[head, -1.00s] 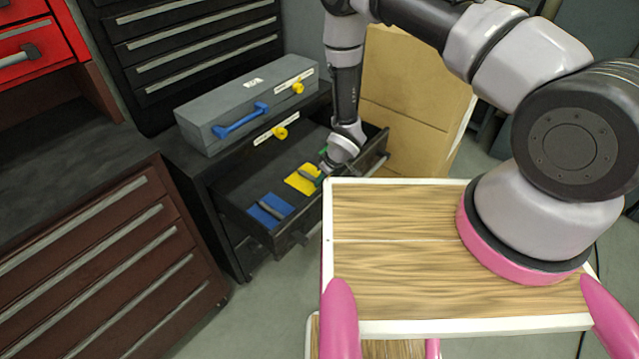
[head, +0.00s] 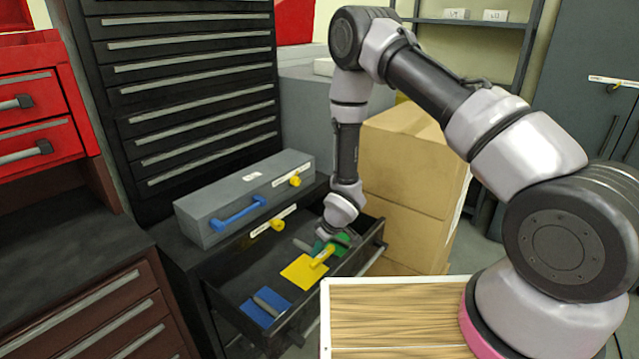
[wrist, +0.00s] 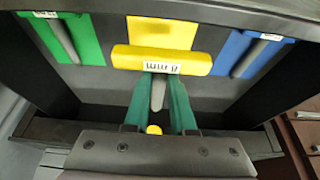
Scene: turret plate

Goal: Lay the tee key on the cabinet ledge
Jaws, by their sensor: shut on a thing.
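The tee key has a yellow crossbar with a printed label (wrist: 162,60) and a grey shaft. My gripper (wrist: 158,100) is shut on the shaft between its green fingers. In the head view my gripper (head: 330,241) is over the open drawer, and the yellow crossbar (head: 322,256) shows beside it, over the right part of the yellow pad (head: 302,273). Whether the key touches the pad cannot be told. The black cabinet's top ledge (head: 184,240) runs behind the drawer, bearing a grey box.
The drawer (head: 235,285) also holds a blue pad (head: 265,308) and a green pad (head: 340,240); both carry grey tools in the wrist view. The grey box (head: 245,198) has a blue handle. Cardboard boxes (head: 405,160) stand right. A brown cabinet top (head: 95,225) at left is clear.

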